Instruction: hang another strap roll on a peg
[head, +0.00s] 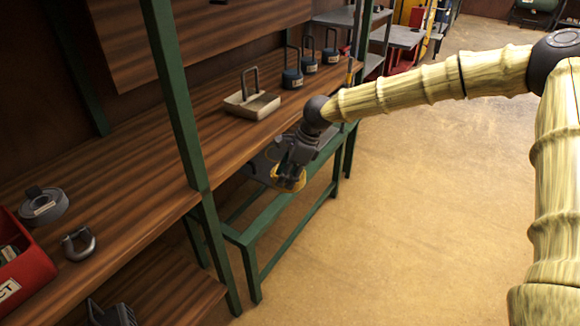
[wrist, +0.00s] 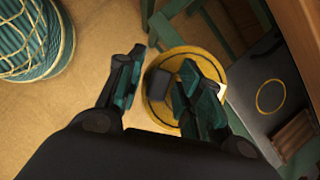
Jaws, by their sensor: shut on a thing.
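My gripper (head: 290,166) is in the head view, just off the front edge of the wooden bench. It is shut on a yellow strap roll (head: 290,182), whose lower part shows below the fingers. In the wrist view the yellow roll (wrist: 158,112) is a round disc with a dark block at its middle, partly hidden by the right finger. The fingers of my gripper (wrist: 160,85) stand apart with part of the roll between them. A grey round roll (head: 43,206) with a pale label lies on the bench at the left. I cannot make out any peg.
A green post (head: 175,90) rises in front. A netted teal bundle (wrist: 35,40) lies on the floor. Open floor (head: 440,200) is at the right.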

